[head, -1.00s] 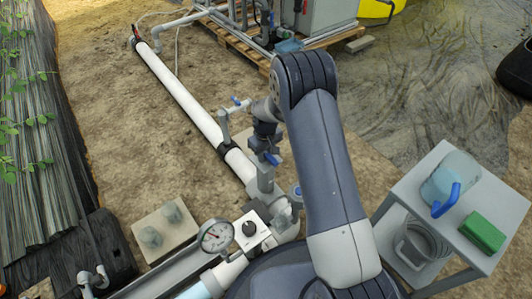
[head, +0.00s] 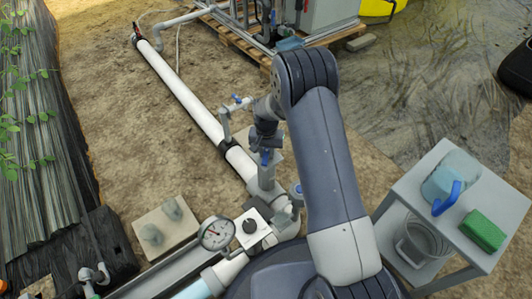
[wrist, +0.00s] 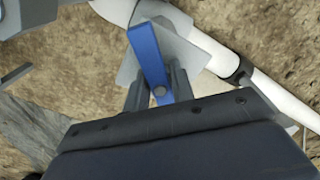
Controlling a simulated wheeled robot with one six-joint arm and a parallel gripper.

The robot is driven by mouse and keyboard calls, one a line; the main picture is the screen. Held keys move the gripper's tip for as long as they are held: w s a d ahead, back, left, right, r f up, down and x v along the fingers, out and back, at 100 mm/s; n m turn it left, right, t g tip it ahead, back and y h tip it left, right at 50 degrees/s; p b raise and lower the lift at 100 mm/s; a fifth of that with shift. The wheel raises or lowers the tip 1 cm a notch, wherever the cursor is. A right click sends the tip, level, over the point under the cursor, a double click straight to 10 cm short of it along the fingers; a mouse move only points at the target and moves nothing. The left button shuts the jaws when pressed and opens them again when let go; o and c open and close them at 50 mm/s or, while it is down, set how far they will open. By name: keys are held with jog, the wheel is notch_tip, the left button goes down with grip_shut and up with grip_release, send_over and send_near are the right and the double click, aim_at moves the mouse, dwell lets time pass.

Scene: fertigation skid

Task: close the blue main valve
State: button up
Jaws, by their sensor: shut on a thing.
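The blue main valve's lever (wrist: 148,52) lies across its grey body (wrist: 178,45) in the wrist view, slanted to the white pipe (wrist: 275,95) rather than square to it. My gripper (wrist: 158,88) is shut on the lever, with one grey finger on each side of it. In the head view, the lever (head: 265,158) shows as a small blue strip below my gripper (head: 266,142), above the pipe. My wrist partly hides the valve there.
A small blue-handled tap (head: 236,99) stands on a riser beside my wrist. A pressure gauge (head: 215,233) and a white box with a black knob (head: 250,227) sit nearer. A grey cart (head: 412,180) with a jug and green block stands right.

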jog(key=m, duration=0.2)
jog(key=f+m, duration=0.1)
jog(key=m, duration=0.2)
jog(key=shift+s+a+f+m, duration=0.15)
jog(key=shift+s+a+m, duration=0.1)
jog(key=shift+m, duration=0.15)
jog(key=m, duration=0.4)
jog(key=shift+m, duration=0.3)
jog(key=o, duration=1)
jog(key=shift+o, duration=0.2)
jog(key=shift+s, duration=0.1)
jog(key=r+p, duration=0.2)
jog(key=r, duration=0.1)
jog(key=r+p, duration=0.2)
jog(key=r, duration=0.2)
jog(key=r+p, duration=0.3)
jog(key=shift+w+d+r, duration=0.1)
jog(key=shift+w+r, duration=0.15)
